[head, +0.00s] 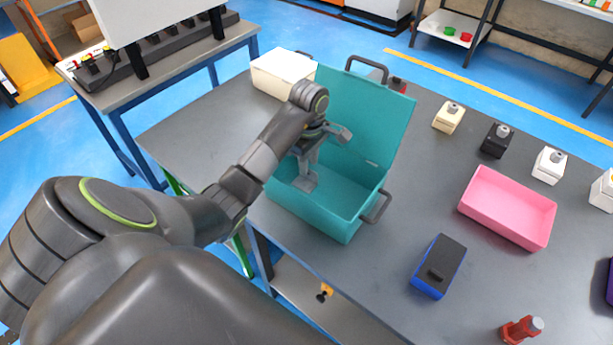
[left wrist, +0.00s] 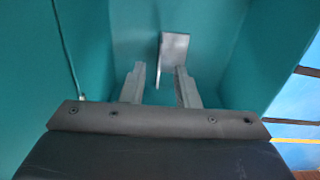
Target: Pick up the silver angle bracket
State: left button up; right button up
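The silver angle bracket (left wrist: 175,48) is inside the teal box (head: 345,215). In the left wrist view its flat face is just beyond my fingertips, and a thin edge of it points down between them. My left gripper (left wrist: 161,84) is open, with a finger on each side of that edge and visible gaps. In the head view the left gripper reaches down into the box, where I cannot clearly tell its fingertips from the bracket. My right gripper is in neither view.
The box's raised lid (head: 365,110) stands behind the gripper, and its walls are close around it. A white box (head: 283,73) is at the back left. A pink tray (head: 508,208), a blue-and-black block (head: 439,266) and a red object (head: 521,329) are to the right.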

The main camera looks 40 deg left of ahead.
aim_at(308, 179)
pick_arm(q)
notch_tip(308, 179, down, 3)
jog(key=shift+b, duration=0.8)
jog(key=shift+f+p, duration=0.35)
jog(key=shift+p, duration=0.3)
jog(key=shift+w+a+f, duration=0.1)
jog(key=shift+f, duration=0.35)
grip_shut()
